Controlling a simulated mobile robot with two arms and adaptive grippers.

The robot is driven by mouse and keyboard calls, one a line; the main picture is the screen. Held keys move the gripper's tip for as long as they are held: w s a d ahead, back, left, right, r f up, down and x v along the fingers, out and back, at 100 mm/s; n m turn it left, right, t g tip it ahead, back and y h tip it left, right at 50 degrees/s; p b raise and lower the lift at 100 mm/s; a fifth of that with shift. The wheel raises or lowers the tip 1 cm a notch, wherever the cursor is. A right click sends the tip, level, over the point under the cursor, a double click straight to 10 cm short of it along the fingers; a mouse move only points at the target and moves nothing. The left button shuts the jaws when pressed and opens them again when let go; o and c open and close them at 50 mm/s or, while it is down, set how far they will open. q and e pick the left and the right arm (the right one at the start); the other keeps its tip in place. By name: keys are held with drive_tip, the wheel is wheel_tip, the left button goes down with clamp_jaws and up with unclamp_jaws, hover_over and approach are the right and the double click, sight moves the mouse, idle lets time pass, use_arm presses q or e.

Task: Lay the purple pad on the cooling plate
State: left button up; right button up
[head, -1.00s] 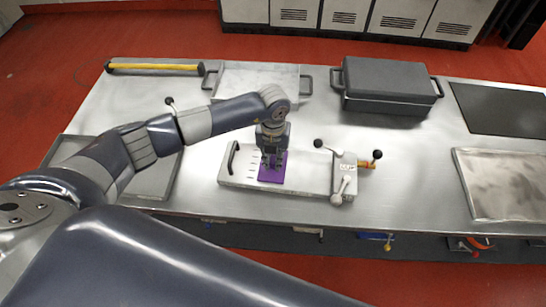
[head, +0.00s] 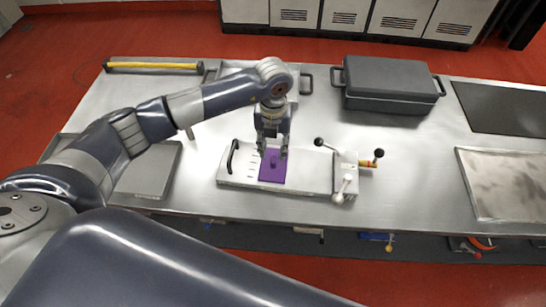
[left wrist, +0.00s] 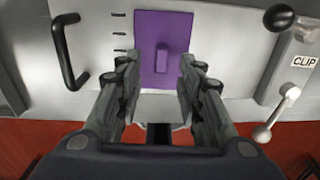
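The purple pad (head: 272,167) lies flat on the light cooling plate (head: 308,176), toward its left part, beside several short dark marks. In the left wrist view the pad (left wrist: 150,28) has a raised purple tab in its middle. My left gripper (head: 271,151) is above the pad, pointing down, with its fingers apart and nothing between them. In the left wrist view its two fingers (left wrist: 158,62) stand on either side of the tab, clear of it. The plate has a black handle (left wrist: 66,50) at its left end. My right gripper is not in view.
A clip block with black-knobbed levers (head: 346,172) stands at the plate's right end. A dark lidded box (head: 390,82) is behind it. A grey tray (head: 150,178) lies to the left, and a yellow bar (head: 152,65) at the back left.

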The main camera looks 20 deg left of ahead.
sight(273, 159)
use_arm(q)
wheel_tip(273, 159, up, 6)
drive_tip(key=b, duration=0.1)
drive_tip(key=shift+r, duration=0.2)
drive_tip(key=shift+s+f, duration=0.1)
drive_tip(key=shift+f, duration=0.05)
idle(0.3)
